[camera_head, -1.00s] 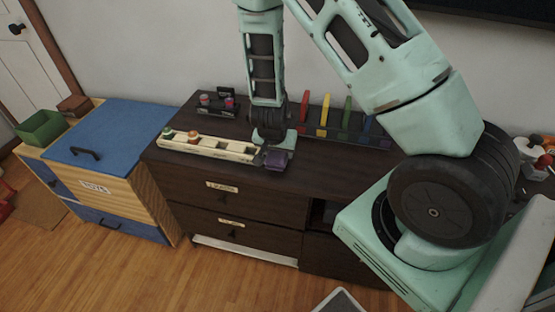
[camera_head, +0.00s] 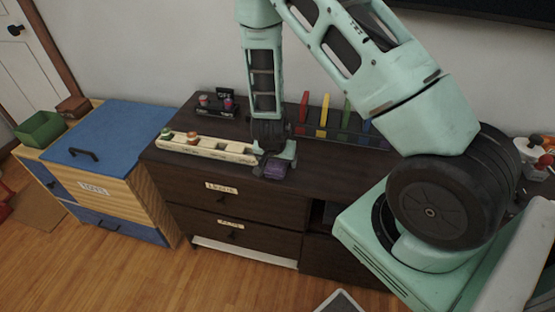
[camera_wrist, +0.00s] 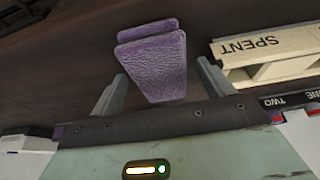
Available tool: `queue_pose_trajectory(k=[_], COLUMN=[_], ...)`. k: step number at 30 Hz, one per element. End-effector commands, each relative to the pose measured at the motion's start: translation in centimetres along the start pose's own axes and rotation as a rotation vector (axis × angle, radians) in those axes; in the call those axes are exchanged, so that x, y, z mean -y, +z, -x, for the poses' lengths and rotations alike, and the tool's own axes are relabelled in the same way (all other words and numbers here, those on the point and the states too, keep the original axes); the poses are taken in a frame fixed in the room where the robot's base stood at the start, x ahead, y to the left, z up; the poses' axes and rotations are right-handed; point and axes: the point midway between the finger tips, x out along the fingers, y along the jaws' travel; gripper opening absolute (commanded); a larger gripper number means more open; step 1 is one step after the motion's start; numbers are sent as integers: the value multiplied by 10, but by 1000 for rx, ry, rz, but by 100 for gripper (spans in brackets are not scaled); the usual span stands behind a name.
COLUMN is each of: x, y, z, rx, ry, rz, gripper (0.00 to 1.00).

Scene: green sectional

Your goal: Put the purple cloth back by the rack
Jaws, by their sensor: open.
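The purple cloth (camera_wrist: 155,62) is a small folded pad, seen in the wrist view ahead of my gripper (camera_wrist: 162,80). My gripper is open, with one finger on each side of the cloth's near end. A gap shows at the right finger; contact at the left finger is unclear. In the head view, the cloth (camera_head: 274,173) is low at my gripper (camera_head: 273,161), near the front of the dark cabinet top, and partly hidden by it. A dark rack (camera_head: 345,135) with red, yellow, green and blue upright pieces stands at the back, partly behind my arm.
A cream tray (camera_head: 205,149) labelled SPENT lies just left of my gripper, with small round items at its left end. A small black holder (camera_head: 217,104) stands behind it. The dark cabinet top (camera_head: 320,172) is bare to the right. A blue-topped chest (camera_head: 115,130) stands left.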

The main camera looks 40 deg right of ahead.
Motion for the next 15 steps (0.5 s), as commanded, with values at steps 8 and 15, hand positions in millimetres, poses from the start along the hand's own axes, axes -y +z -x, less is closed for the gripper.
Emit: queue_pose_trajectory(k=[8, 15], x=[1, 1], y=[-2, -2], z=[36, 90], rx=[-2, -3], ry=[-3, -3], rz=[3, 2], gripper=[80, 80])
